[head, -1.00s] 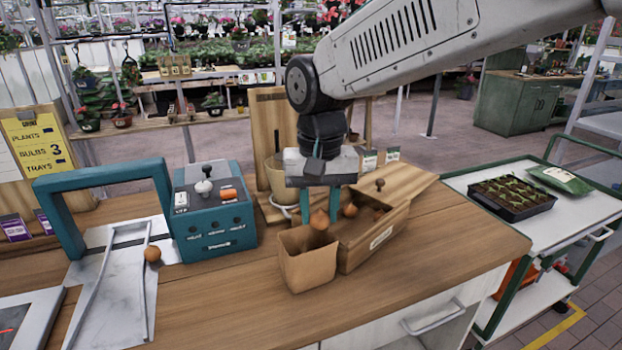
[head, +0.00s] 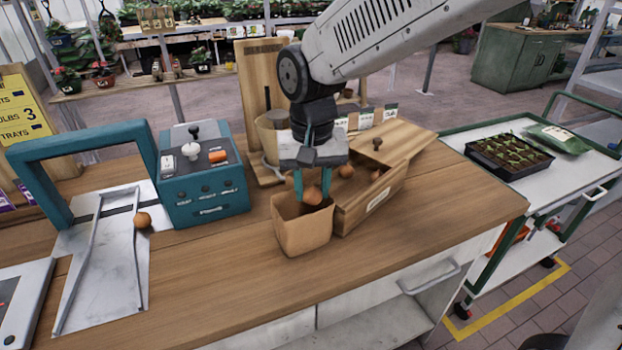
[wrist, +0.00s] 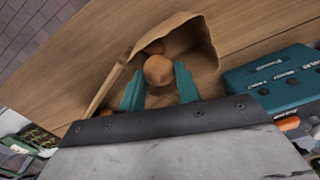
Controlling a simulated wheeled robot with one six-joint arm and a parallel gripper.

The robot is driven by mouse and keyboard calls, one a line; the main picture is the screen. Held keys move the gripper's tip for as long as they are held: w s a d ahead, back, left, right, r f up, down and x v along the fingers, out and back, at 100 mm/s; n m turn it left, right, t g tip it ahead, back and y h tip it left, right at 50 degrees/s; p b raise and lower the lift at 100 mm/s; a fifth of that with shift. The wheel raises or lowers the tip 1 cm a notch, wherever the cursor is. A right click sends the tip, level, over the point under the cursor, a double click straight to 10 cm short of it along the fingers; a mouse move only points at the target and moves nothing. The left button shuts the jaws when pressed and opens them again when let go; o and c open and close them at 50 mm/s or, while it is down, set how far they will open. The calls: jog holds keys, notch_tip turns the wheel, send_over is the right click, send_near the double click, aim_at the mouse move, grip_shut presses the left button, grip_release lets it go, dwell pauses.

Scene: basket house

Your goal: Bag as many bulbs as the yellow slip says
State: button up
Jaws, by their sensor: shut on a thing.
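My gripper (head: 312,188) is shut on a brown bulb (wrist: 158,71), its teal fingers on either side. It holds the bulb at the mouth of an open brown paper bag (head: 303,232), which stands upright on the wooden counter. In the wrist view another brown bulb (wrist: 154,48) shows partly behind the held one, seemingly inside the bag. The wooden box (head: 374,205) right of the bag holds more bulbs (head: 346,171), partly hidden. Another bulb (head: 143,219) lies on the metal chute at left.
A teal machine (head: 204,185) with knobs stands left of the bag. A slanted wooden lid (head: 392,150) lies over the box. A cart (head: 545,190) with a seedling tray (head: 508,158) is at right. The front counter is clear.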

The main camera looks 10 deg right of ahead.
jog(key=o, duration=1)
jog(key=shift+o, duration=0.2)
notch_tip(320, 180, up, 8)
jog(key=shift+f, duration=0.1)
jog(key=s+d+f+t, duration=0.1)
jog(key=s+d+f, duration=0.1)
jog(key=s+d, duration=1.8)
jog(key=shift+d+f, duration=0.15)
jog(key=shift+d, duration=0.15)
